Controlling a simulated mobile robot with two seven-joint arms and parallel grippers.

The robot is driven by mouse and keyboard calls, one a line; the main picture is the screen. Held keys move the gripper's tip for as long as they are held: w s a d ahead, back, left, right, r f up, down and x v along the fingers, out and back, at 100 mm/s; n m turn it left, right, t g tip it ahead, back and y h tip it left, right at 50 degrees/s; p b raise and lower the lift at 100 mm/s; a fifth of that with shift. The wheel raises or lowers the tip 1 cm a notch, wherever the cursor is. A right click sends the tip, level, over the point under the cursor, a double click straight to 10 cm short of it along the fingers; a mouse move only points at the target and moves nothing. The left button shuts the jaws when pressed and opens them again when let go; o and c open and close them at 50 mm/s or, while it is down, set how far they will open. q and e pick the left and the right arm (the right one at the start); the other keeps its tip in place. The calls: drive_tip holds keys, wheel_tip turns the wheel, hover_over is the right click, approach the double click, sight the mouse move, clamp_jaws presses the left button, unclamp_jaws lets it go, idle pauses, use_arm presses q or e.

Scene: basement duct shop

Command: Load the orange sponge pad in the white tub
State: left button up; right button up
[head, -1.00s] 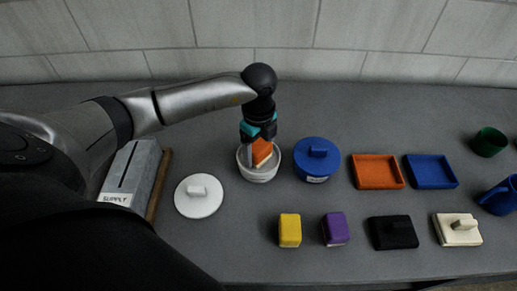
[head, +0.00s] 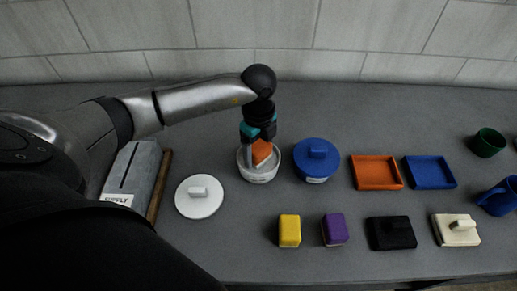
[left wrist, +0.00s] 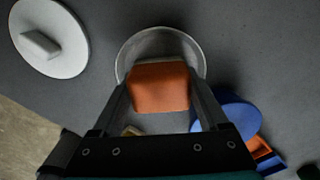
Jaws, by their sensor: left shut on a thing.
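The orange sponge pad (head: 262,150) is between the fingers of my left gripper (head: 260,148), at the mouth of the white tub (head: 258,178). In the left wrist view the orange pad (left wrist: 160,88) sits between both fingers, with the round rim of the white tub (left wrist: 160,32) around and beyond it. The tub is open. I cannot tell whether the pad touches its floor. The white lid (head: 199,196) lies flat on the bench to the left of the tub. My right gripper is not in view.
A blue lidded tub (head: 316,160) stands close to the right of the white tub. An orange tray (head: 376,172) and a blue tray (head: 430,172) are farther right. Yellow (head: 289,230) and purple (head: 334,229) blocks lie in front. A supply box (head: 132,172) is at left.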

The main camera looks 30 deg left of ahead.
sight(259, 145)
use_arm(q)
drive_tip(key=shift+r+p, duration=2.75)
drive_tip(key=shift+r, duration=0.65)
